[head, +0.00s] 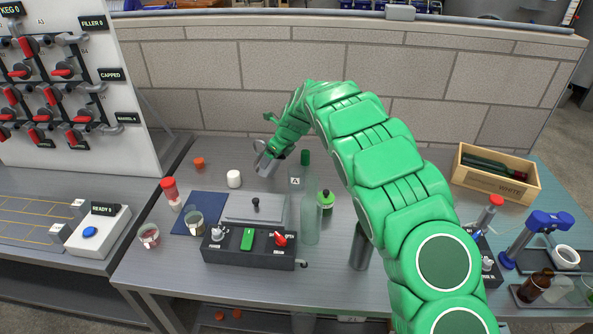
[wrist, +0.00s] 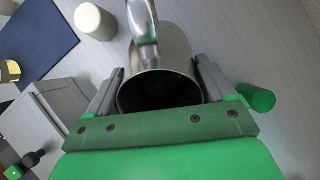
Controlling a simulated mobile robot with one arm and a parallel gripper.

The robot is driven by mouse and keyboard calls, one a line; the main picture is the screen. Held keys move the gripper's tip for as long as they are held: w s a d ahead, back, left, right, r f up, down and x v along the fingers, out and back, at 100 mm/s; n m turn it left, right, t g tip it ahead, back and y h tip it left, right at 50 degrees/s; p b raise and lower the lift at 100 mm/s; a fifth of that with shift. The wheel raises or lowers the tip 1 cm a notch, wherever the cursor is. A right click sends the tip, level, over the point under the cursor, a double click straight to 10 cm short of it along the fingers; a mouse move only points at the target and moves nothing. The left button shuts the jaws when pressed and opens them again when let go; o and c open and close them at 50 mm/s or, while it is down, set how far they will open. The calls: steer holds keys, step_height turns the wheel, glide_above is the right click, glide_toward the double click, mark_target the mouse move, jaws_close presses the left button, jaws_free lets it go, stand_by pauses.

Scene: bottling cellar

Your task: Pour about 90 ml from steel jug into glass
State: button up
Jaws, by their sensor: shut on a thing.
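My gripper (head: 277,152) is shut on the steel jug (head: 265,167), held over the back middle of the bench. In the wrist view the jug (wrist: 175,50) sits between the two fingers of my gripper (wrist: 160,88). Its round, dark mouth faces the camera and its handle points to the top; I cannot tell the liquid level. A glass (head: 193,222) with amber-brown contents stands on the blue mat (head: 212,202), to the left of and nearer than the jug. Another small glass (head: 149,236) with reddish contents stands left of the mat.
A control box (head: 249,246) with knobs, a clear bottle (head: 311,220), a grey plate (head: 250,208) and a green-capped jar (head: 326,200) stand mid-bench. A wooden crate (head: 495,183) is at the back right.

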mark_target(282, 162)
steer(key=shift+s+d+r+t+y, duration=0.2)
steer(key=shift+d+r+y, duration=0.15)
steer(key=shift+r, duration=0.15)
steer(key=shift+s+d+r+t+y, duration=0.1)
steer(key=shift+s+d+r+y, duration=0.05)
steer(key=shift+d+r+y, duration=0.25)
steer(key=shift+s+r+y, duration=0.15)
steer(key=shift+y, duration=0.2)
steer(key=shift+d+r+t+y, duration=0.15)
steer(key=shift+r+t+y, duration=0.45)
steer(key=shift+y, duration=0.4)
steer(key=shift+d+f+t+y+p, duration=0.25)
steer(key=shift+t+y+p, duration=0.4)
steer(key=shift+y, duration=0.35)
steer(key=shift+s+d+r+t+y+p, duration=0.15)
steer(key=shift+r+t+y+p, duration=0.2)
steer(key=shift+y, duration=0.45)
steer(key=shift+s+d+r+y, duration=0.15)
steer(key=shift+s+d+y, duration=0.1)
steer(key=shift+d+y, duration=0.25)
stand_by(0.6)
